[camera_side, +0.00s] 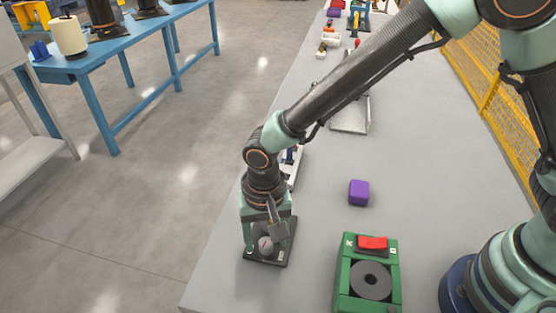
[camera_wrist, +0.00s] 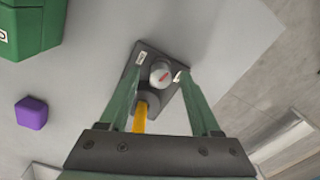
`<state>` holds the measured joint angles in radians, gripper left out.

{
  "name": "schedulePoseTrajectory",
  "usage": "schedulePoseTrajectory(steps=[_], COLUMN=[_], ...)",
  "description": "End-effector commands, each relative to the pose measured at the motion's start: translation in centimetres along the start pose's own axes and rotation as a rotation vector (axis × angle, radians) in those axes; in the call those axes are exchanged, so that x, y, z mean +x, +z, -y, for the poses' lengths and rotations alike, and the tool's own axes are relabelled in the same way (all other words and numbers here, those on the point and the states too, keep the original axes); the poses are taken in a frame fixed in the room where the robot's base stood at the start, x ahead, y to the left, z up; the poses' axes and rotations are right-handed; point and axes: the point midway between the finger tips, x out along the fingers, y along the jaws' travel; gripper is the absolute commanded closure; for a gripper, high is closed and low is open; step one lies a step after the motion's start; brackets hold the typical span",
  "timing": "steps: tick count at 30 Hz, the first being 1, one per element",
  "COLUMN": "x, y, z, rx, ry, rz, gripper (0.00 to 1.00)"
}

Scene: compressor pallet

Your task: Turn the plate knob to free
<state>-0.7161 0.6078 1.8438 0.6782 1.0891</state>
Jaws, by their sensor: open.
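The plate (camera_side: 270,255) is a dark flat piece lying on the grey table near its left edge. A round grey knob (camera_side: 265,244) with a red mark on top stands on it. In the wrist view the knob (camera_wrist: 161,74) shows its red mark slanted, with the plate (camera_wrist: 139,62) around it. My gripper (camera_side: 266,232) is directly over the plate, pointing down. In the wrist view my gripper (camera_wrist: 156,92) is open, with its green fingers on either side of the knob. I cannot tell whether either finger touches it.
A purple cube (camera_side: 359,192) lies to the right. A green box (camera_side: 368,280) with a red switch and a dark disc stands in front right. A metal tray (camera_side: 350,117) and several small objects lie farther back. The table between the plate and green box is clear.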

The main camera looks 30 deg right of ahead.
Motion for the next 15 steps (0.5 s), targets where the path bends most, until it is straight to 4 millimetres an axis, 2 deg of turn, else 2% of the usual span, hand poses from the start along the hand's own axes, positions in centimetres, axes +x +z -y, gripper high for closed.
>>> schedulePoseTrajectory(steps=[15], x=[-0.03], y=[0.07], z=[0.07], rx=[0.568], ry=[-0.003], rz=[0.0], gripper=[0.36])
